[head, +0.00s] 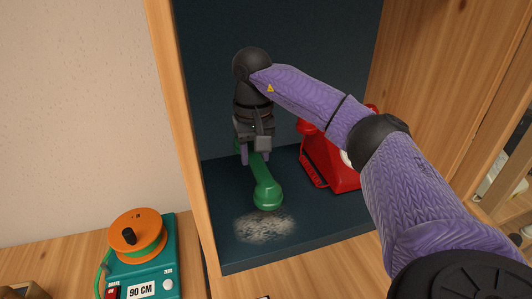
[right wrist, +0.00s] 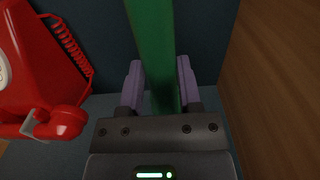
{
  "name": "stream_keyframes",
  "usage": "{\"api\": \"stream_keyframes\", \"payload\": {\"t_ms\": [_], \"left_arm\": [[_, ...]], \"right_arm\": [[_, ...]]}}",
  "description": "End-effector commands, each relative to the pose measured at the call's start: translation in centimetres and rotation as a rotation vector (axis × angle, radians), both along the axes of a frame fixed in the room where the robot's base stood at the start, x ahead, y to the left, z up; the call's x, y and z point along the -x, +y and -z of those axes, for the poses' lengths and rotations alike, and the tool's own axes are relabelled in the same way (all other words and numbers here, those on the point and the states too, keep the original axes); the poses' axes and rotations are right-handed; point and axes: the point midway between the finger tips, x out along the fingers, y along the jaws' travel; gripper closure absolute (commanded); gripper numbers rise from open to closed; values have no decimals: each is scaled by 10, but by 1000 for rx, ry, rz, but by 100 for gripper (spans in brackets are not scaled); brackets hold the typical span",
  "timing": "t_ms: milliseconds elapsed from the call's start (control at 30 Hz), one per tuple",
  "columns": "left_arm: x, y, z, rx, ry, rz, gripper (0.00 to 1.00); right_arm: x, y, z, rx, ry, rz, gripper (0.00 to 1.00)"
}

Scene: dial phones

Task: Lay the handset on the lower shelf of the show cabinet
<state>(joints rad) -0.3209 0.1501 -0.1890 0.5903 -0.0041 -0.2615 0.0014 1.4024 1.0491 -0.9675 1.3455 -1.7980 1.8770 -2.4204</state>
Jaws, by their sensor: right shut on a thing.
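The green handset (head: 265,188) is in the cabinet bay, just above or on the dark lower shelf (head: 310,222); I cannot tell whether it touches. My right gripper (head: 255,160) points down over the handset's far part and is shut on it. In the right wrist view the handset's green grip (right wrist: 155,45) runs between the purple fingers (right wrist: 159,88). Its near end lies close to a pale worn patch (head: 265,226) on the shelf. My left gripper is not in view.
A red dial phone (head: 322,165) stands on the shelf right of the handset, partly behind my arm; it also shows in the right wrist view (right wrist: 50,70). The cabinet's wooden left side (head: 180,120) is close. A teal device with an orange reel (head: 140,255) stands outside, left.

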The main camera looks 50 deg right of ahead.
Motion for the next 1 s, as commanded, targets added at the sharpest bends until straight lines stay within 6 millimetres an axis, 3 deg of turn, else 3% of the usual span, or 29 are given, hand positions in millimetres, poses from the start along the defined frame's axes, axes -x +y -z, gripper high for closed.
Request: {"api": "stream_keyframes", "payload": {"t_ms": [33,267,567,600,733,767,1000], "left_arm": [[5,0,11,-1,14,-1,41],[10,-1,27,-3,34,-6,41],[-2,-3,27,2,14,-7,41],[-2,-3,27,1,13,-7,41],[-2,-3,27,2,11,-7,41],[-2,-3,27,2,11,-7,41],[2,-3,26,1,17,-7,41]], "right_arm": [[0,0,20,1,7,0,100],[0,0,61,-1,3,0,100],[0,0,61,0,0,0,100],[0,0,61,0,1,0,52],[0,0,61,0,0,0,24],[0,0,61,0,1,0,21],[0,0,60,0,0,0,21]]}}
